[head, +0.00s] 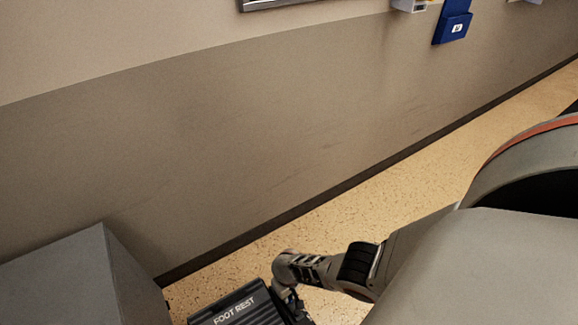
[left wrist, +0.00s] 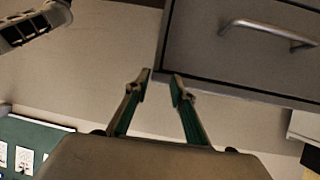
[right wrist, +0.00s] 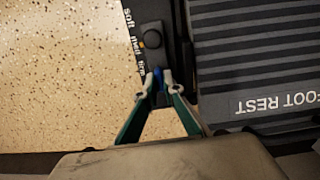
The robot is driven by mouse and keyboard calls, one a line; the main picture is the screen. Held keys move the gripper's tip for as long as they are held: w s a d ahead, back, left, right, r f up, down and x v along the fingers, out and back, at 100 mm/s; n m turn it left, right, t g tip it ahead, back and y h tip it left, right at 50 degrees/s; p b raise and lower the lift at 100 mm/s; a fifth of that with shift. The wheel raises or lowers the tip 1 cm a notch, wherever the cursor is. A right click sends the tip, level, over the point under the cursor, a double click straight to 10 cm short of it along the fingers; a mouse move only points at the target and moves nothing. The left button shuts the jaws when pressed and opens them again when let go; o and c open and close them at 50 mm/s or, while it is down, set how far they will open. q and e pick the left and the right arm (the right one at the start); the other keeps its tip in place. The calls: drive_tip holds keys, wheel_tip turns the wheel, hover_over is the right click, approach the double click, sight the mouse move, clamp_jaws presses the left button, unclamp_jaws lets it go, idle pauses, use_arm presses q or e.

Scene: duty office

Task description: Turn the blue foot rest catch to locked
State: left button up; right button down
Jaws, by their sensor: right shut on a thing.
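The foot rest (head: 240,304) shows at the bottom of the head view, dark and ridged with white lettering. In the right wrist view the foot rest (right wrist: 255,65) fills the right side. My right gripper (right wrist: 160,80) is shut on the small blue catch (right wrist: 168,77) at the foot rest's side. The fingertips cover most of the catch, so its setting cannot be read. In the head view my right gripper (head: 291,298) is beside the foot rest's right edge, partly cut off. My left gripper (left wrist: 161,78) is empty, with its fingertips apart, near a grey drawer unit.
A black knob (right wrist: 151,38) with an orange mark and soft, med and firm labels sits just beyond the catch. A grey cabinet (head: 75,285) stands left of the foot rest. A drawer handle (left wrist: 268,34) is near my left gripper. Speckled floor lies beside the wall.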

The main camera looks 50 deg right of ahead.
use_arm(q)
drive_tip(key=shift+s+f, duration=0.2)
drive_tip(key=shift+f, duration=0.1)
use_arm(e)
drive_tip(key=shift+m, duration=0.4)
drive_tip(key=c, duration=2.2)
unclamp_jaws()
drive_tip(key=shift+o, duration=0.2)
use_arm(q)
drive_tip(key=shift+w+r, duration=0.15)
drive_tip(key=shift+r, duration=0.05)
use_arm(e)
drive_tip(key=shift+r, duration=0.1)
drive_tip(key=shift+r, duration=0.1)
wheel_tip(320, 180, up, 12)
drive_tip(key=shift+f, duration=0.25)
